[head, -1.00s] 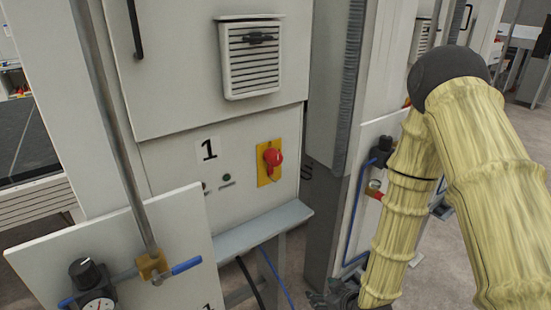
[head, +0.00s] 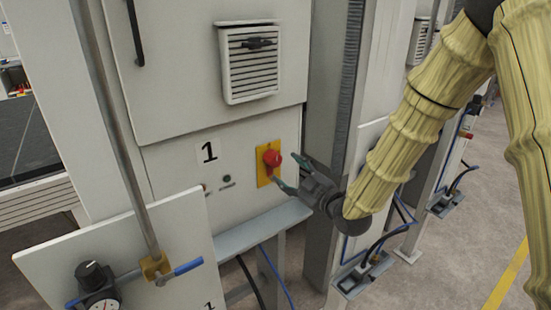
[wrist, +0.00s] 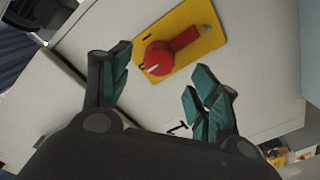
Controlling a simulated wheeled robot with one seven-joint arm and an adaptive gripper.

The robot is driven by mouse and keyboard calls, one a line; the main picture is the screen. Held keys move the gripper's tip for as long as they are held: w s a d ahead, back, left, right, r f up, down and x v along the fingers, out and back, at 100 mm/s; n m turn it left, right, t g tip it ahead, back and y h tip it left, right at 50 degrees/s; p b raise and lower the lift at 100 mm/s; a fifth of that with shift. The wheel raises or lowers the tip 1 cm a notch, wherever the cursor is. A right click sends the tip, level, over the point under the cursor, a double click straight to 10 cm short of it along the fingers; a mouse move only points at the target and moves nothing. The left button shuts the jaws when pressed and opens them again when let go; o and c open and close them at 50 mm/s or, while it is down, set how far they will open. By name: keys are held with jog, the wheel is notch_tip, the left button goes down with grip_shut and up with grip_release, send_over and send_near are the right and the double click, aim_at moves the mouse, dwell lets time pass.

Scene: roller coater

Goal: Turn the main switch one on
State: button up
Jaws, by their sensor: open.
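The main switch one is a red rotary knob (head: 272,158) on a yellow plate (head: 263,179), on the light grey cabinet front right of the black "1". In the wrist view the red knob (wrist: 160,58) with its handle bar lies on the yellow plate (wrist: 206,22), just beyond my fingertips. My gripper (head: 288,173) is open and empty, to the right of the knob, with its green-padded fingers pointing at it. In the wrist view my gripper (wrist: 158,72) has its fingers spread with the knob roughly between and ahead of them. I cannot tell whether a finger touches the knob.
A grey ledge (head: 262,228) juts out below the switch panel. A vent box (head: 250,62) sits above. A white panel with a gauge (head: 98,300) and a vertical pipe (head: 110,130) stand at the left. A grey post (head: 335,130) stands close right of the panel.

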aim_at(278, 163)
jog(key=p+x, duration=0.2)
jog(key=x, duration=0.5)
jog(key=shift+w+a+p, duration=0.2)
jog(key=shift+w+p, duration=0.05)
jog(key=shift+p, duration=0.15)
jog(key=c, duration=1)
